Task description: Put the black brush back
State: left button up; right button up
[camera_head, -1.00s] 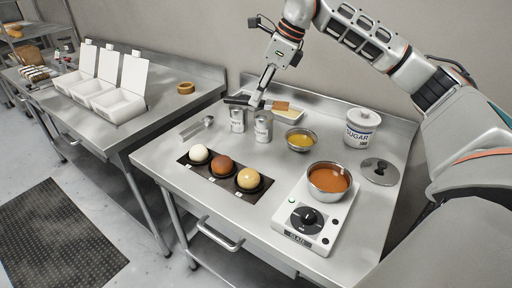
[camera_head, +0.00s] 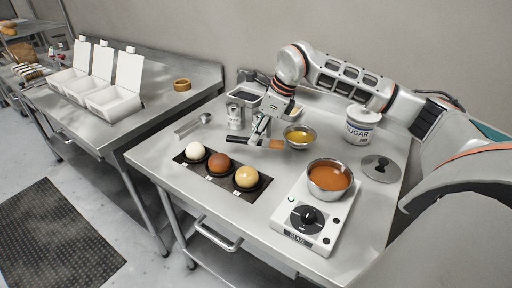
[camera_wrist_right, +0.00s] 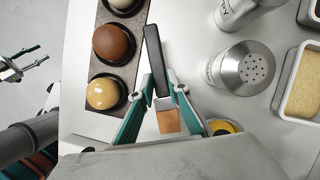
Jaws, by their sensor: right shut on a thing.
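My right gripper (camera_head: 260,137) is shut on the black brush. The brush has a black handle (camera_head: 237,139) and a tan bristle head (camera_head: 276,144), and is held between the display tray and the metal shakers. In the right wrist view the handle (camera_wrist_right: 155,60) points up the picture and the tan bristles (camera_wrist_right: 168,121) lie between the fingers (camera_wrist_right: 158,108). Whether the brush touches the table cannot be told. My left gripper shows only at the left edge of the right wrist view (camera_wrist_right: 36,58), fingers apart and empty, beyond the table edge.
A dark tray (camera_head: 178,158) with three glazed balls lies in front of the brush. Metal shakers (camera_wrist_right: 246,72) and a crumb tray (camera_wrist_right: 283,104) stand behind. A yellow bowl (camera_head: 299,146), a glaze pot (camera_head: 329,188) on a hot plate and a sugar jar (camera_head: 361,128) are to the right.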

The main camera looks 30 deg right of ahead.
aim_at(260, 140)
jog(key=shift+f, duration=2.25)
jog(key=o, duration=0.9)
jog(key=shift+f, duration=0.1)
jog(key=shift+o, duration=0.2)
jog(key=v, duration=1.2)
